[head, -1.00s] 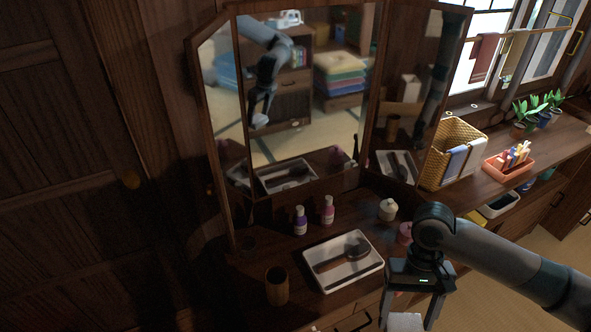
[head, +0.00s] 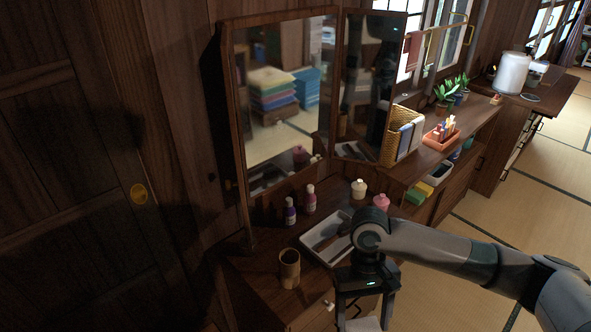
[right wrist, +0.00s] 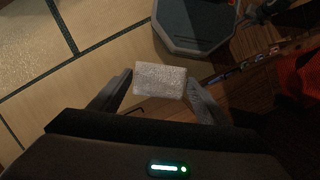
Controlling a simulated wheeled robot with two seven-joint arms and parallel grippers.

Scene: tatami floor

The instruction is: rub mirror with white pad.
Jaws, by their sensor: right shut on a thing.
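The mirror stands on the dark wooden dressing table in the head view, with a large panel (head: 285,95) and an angled panel (head: 368,80) at its right. My right gripper (head: 366,308) is low in front of the table, apart from the mirror. It is shut on the white pad (head: 366,324), whose lower part is cut off by the frame edge. In the right wrist view the pad (right wrist: 160,79) sits between the two fingers of the gripper (right wrist: 160,90), above the floor. My left gripper is not in view.
A wicker basket (head: 390,144) is to the right. Tatami floor (head: 480,228) is open at the right.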

